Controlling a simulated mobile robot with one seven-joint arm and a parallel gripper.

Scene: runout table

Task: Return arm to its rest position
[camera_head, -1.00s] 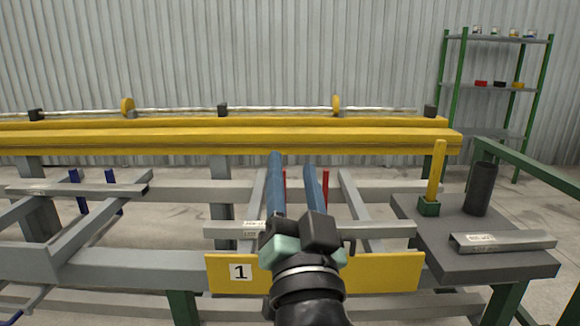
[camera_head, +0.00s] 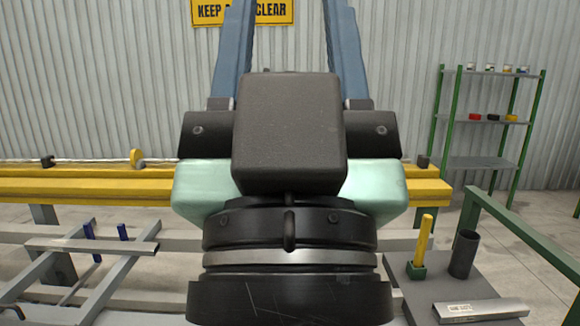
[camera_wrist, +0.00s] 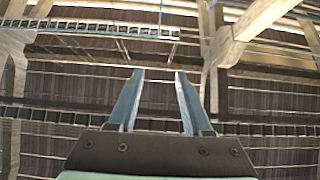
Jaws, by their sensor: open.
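My gripper (camera_head: 290,45) stands upright close in front of the head camera, with its two blue fingers pointing up and spread apart. The fingertips run past the top edge of that view. In the wrist view my gripper (camera_wrist: 160,75) shows two blue fingers apart with nothing between them. The wrist camera looks up at roof beams (camera_wrist: 240,30) and trusses. My gripper and wrist hide the middle of the yellow beam and much of the table behind them.
The runout table's yellow beam (camera_head: 90,185) crosses behind my arm. At right are a grey side table (camera_head: 455,285) with a yellow post (camera_head: 424,240), a dark cylinder (camera_head: 464,255) and a metal bar (camera_head: 480,309). A green rail (camera_head: 520,225) and shelf rack (camera_head: 485,118) stand beyond.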

